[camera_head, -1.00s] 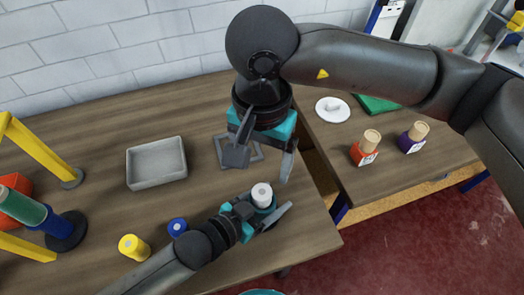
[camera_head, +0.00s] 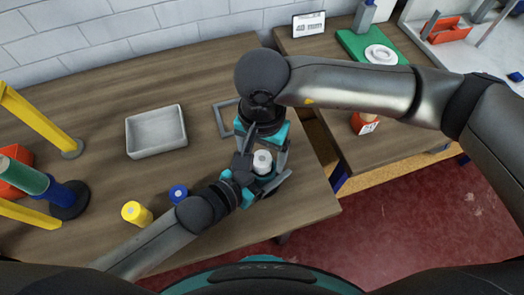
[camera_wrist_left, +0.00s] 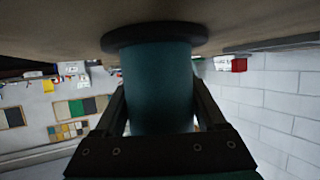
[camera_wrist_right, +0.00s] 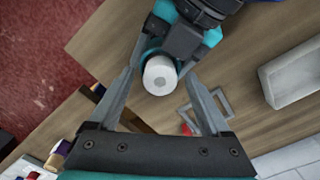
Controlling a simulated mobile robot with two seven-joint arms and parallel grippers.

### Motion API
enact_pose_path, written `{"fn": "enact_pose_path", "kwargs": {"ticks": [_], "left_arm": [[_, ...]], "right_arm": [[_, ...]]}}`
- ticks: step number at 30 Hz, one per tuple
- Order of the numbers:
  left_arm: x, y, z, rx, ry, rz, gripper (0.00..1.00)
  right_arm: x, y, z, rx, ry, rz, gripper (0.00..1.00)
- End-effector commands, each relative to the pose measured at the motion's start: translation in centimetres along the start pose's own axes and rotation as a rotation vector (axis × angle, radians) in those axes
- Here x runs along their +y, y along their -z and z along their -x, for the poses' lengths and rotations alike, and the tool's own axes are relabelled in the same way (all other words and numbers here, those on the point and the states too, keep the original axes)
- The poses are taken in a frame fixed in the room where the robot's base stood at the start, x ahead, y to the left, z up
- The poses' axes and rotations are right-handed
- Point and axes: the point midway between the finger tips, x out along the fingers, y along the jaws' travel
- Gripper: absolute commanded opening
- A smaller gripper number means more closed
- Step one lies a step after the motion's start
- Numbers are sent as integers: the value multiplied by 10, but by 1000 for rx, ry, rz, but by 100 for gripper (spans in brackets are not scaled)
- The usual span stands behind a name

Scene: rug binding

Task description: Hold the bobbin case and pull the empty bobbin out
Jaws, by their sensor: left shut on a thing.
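The teal bobbin case (camera_wrist_left: 157,90) fills the space between my left gripper's fingers in the left wrist view, with a dark flange at its far end. My left gripper (camera_head: 268,180) is shut on the case and holds it near the table's right end. The white bobbin (camera_wrist_right: 160,75) sticks up out of the case; it also shows in the head view (camera_head: 262,157). My right gripper (camera_wrist_right: 158,85) is open, with one finger on each side of the bobbin and gaps visible on both sides. How deep its fingertips reach is hard to tell.
A grey tray (camera_head: 130,143) and a square grey frame (camera_head: 221,121) lie on the wooden table (camera_head: 90,115). Yellow (camera_head: 136,213) and blue (camera_head: 178,194) spools stand near my left arm. A second table to the right bears a green mat (camera_head: 355,42) and an orange-based spool (camera_head: 365,125).

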Motion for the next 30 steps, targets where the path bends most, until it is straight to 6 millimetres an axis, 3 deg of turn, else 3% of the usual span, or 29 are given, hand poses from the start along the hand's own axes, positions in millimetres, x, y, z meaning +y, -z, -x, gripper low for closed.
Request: {"fn": "enact_pose_path", "kwargs": {"ticks": [2, 21, 22, 23, 30], "left_arm": [[0, 0, 0, 0, 0, 1, 0], [0, 0, 0, 0, 0, 1, 0], [0, 0, 0, 0, 0, 1, 0], [0, 0, 0, 0, 0, 1, 0], [0, 0, 0, 0, 0, 1, 0]], "right_arm": [[0, 0, 0, 0, 0, 0, 71], [0, 0, 1, 0, 0, 0, 0], [0, 0, 1, 0, 0, 0, 0], [0, 0, 1, 0, 0, 0, 46], [0, 0, 1, 0, 0, 0, 19]]}}
